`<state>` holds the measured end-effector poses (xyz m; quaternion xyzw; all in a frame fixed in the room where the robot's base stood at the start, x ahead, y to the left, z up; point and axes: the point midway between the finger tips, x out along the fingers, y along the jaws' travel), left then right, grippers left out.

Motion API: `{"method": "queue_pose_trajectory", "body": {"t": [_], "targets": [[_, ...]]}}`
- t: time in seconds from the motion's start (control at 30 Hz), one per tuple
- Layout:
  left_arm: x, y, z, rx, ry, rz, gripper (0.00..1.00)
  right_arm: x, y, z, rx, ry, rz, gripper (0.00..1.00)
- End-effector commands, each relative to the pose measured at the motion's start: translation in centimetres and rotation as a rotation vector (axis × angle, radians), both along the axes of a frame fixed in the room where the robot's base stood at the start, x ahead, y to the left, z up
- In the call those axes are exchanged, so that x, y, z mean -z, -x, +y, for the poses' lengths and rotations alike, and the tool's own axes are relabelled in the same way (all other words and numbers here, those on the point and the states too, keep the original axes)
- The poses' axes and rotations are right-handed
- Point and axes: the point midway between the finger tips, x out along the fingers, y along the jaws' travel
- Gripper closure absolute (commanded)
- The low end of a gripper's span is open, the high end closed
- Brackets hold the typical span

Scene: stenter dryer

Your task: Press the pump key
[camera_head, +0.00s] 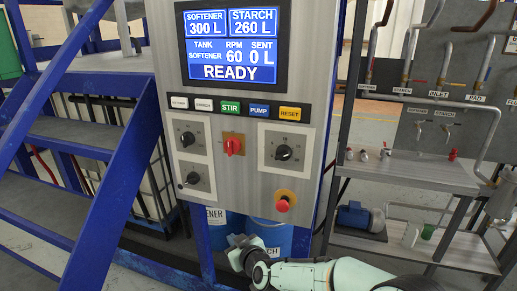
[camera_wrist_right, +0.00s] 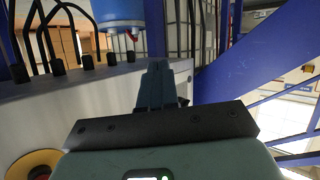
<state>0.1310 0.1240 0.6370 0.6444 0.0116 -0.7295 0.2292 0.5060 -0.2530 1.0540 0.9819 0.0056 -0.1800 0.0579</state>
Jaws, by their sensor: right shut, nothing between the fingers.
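The blue pump key (camera_head: 258,111) is in the row of keys on the upright control panel, between the green STIR key (camera_head: 230,108) and the yellow RESET key (camera_head: 290,113). Nothing covers it. The screen (camera_head: 233,45) above reads READY, softener 300 L, starch 260 L, RPM 60, sent 0 L. My right gripper (camera_head: 238,249) is low in the head view, below the panel's lower part and well below the pump key. In the right wrist view its fingers (camera_wrist_right: 162,72) are together and empty. My left gripper is not in view.
A red stop button (camera_head: 283,205) on a yellow disc is low on the panel, above my right arm. Knobs (camera_head: 284,152) and a red switch (camera_head: 233,146) sit below the keys. Blue stairs (camera_head: 72,136) stand left. A shelf with pipes (camera_head: 410,173) stands right.

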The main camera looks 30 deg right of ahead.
Motion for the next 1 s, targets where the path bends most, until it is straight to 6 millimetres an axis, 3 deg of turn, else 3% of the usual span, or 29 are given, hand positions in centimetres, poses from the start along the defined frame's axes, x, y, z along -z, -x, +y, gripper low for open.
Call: {"method": "queue_pose_trajectory", "body": {"t": [0.03, 0.17, 0.3, 0.4, 0.5, 0.6, 0.7, 1.0], "targets": [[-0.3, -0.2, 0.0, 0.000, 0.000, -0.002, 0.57, -4.1, -0.4, -0.5, 0.005, 0.037, -0.071, 1.00], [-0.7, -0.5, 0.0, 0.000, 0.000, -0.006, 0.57, -13.3, -0.2, -1.1, 0.017, 0.134, -0.229, 1.00], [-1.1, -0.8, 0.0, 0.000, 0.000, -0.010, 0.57, -22.7, 1.4, -1.3, 0.037, 0.237, -0.389, 1.00], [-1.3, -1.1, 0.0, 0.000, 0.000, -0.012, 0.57, -28.3, 3.1, -1.2, 0.052, 0.303, -0.484, 1.00], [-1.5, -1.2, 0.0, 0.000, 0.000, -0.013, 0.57, -32.5, 4.7, -0.9, 0.066, 0.352, -0.555, 1.00], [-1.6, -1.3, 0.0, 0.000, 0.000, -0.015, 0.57, -35.2, 5.9, -0.7, 0.077, 0.384, -0.602, 1.00], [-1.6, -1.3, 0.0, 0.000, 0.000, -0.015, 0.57, -36.5, 6.6, -0.6, 0.083, 0.403, -0.625, 1.00], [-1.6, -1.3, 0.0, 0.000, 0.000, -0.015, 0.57, -36.9, 6.7, -0.5, 0.084, 0.407, -0.633, 1.00]]}}
